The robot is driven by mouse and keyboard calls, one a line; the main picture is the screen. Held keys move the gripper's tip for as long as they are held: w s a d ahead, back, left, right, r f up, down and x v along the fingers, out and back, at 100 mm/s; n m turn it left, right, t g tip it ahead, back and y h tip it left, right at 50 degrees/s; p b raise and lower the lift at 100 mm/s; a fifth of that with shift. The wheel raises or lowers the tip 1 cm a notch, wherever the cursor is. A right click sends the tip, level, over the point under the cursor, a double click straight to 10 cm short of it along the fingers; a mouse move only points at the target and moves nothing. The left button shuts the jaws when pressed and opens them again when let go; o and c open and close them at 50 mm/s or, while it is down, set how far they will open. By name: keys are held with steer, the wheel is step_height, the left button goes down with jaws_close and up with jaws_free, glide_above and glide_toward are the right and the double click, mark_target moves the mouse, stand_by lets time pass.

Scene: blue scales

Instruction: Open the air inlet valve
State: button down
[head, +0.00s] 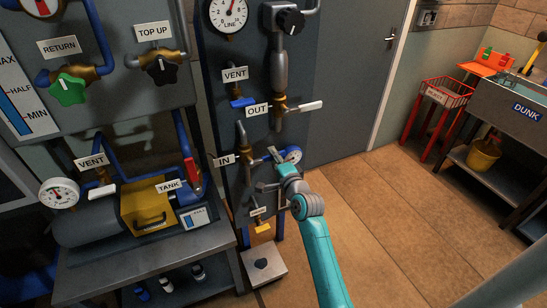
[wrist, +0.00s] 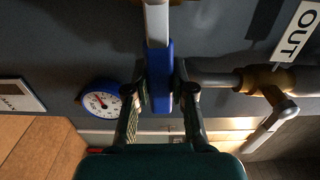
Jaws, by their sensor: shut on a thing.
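The air inlet valve has a brass body (head: 245,170) beside the "IN" label (head: 223,160), low on the tall grey panel. In the wrist view its lever is a light bar with a blue sleeve (wrist: 159,78). My gripper (wrist: 160,95) is shut on the blue sleeve, one finger on each side. In the head view my gripper (head: 271,172) is at this valve, at the end of my teal arm. My gripper hides part of the lever there, so its exact angle is hard to tell.
A blue-rimmed gauge (wrist: 101,99) sits close beside my gripper. The "OUT" valve's white lever (head: 305,106) sticks out above it. A yellow-handled valve (head: 262,229) and a small grey box (head: 263,265) are below. The floor (head: 370,220) to the right is clear.

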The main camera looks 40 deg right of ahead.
mark_target(265, 156)
steer(key=r+n, duration=0.1)
steer(key=n, duration=0.1)
steer(key=r+n, duration=0.2)
steer(key=shift+w+a+n, duration=0.1)
steer(key=shift+a+n, duration=0.2)
steer(key=shift+a, duration=0.05)
steer(key=n, duration=0.1)
steer(key=a+r+n, duration=0.1)
steer(key=shift+w+r+n, duration=0.15)
steer(key=shift+r+n, duration=0.15)
steer(key=shift+n, duration=0.1)
steer(key=a+r+n, duration=0.1)
steer(key=n, duration=0.1)
steer(key=shift+w+a+r+n, duration=0.15)
steer(key=shift+n, duration=0.25)
steer(key=n, duration=0.1)
steer(key=a+n, duration=0.1)
steer(key=a+r+n, duration=0.1)
steer(key=shift+w, duration=0.3)
steer(key=shift+w+a+r+n, duration=0.2)
steer(key=shift+a+n, duration=0.45)
steer(key=shift+n, duration=0.45)
steer(key=shift+w+a+r+n, duration=0.15)
steer(key=shift+a+n, duration=0.45)
steer(key=shift+n, duration=0.5)
steer(key=shift+f, duration=0.1)
steer(key=c, duration=1)
jaws_free()
steer(key=shift+o, duration=0.2)
steer(key=v, duration=1.2)
